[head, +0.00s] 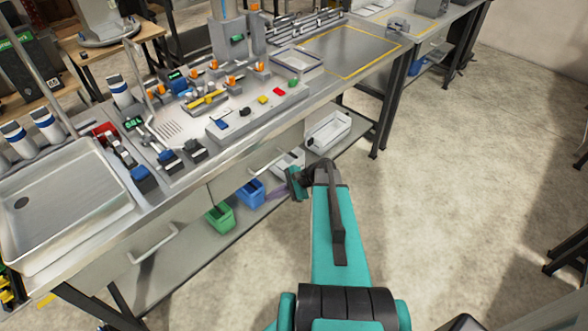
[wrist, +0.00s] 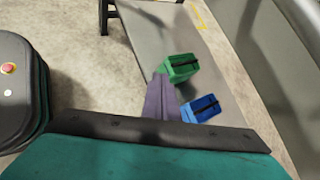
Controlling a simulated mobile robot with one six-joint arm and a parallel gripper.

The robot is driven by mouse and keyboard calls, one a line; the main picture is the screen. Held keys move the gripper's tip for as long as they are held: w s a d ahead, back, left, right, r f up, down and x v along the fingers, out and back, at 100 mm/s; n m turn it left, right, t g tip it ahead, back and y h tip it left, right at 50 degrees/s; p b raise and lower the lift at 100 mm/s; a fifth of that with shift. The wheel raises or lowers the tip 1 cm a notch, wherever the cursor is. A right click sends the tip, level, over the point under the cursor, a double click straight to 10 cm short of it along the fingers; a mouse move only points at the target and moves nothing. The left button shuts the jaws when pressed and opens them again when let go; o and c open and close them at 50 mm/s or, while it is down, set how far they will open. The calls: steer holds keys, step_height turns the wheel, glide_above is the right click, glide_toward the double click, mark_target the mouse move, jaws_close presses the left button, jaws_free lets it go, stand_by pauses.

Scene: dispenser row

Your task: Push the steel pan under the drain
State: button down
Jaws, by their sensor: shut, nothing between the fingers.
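My gripper (head: 274,193) is shut and empty, with its purple-grey fingers pointing at the lower shelf. The fingers also show in the wrist view (wrist: 161,95), close to the green bin. A shallow pale metal-looking pan (head: 288,161) sits on the lower shelf, just beyond my gripper and the blue bin.
A green bin (head: 219,218) and a blue bin (head: 250,194) stand on the lower shelf beside my gripper. The bench top (head: 225,155) with its front edge overhangs that shelf. A table leg (head: 391,100) stands at the shelf's far end.

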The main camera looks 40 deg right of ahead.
steer(key=s+a+f+n+g+h, duration=0.1)
steer(key=s+a+f+n+g, duration=0.35)
steer(key=a, duration=0.45)
steer(key=s+a+f+n+g, duration=0.3)
steer(key=s+a+f+n, duration=0.25)
steer(key=a, duration=0.35)
steer(key=s+a+f+n+g+h, duration=0.2)
steer(key=s+n, duration=0.3)
steer(key=s, duration=0.4)
steer(key=s+a+f+n+g+h, duration=0.2)
steer(key=s+a+f+n+h, duration=0.1)
steer(key=s, duration=0.5)
steer(key=shift+s+a+n+g+h, duration=0.4)
steer(key=shift+n+h, duration=0.8)
steer(key=shift+n, duration=0.6)
steer(key=shift+a, duration=0.2)
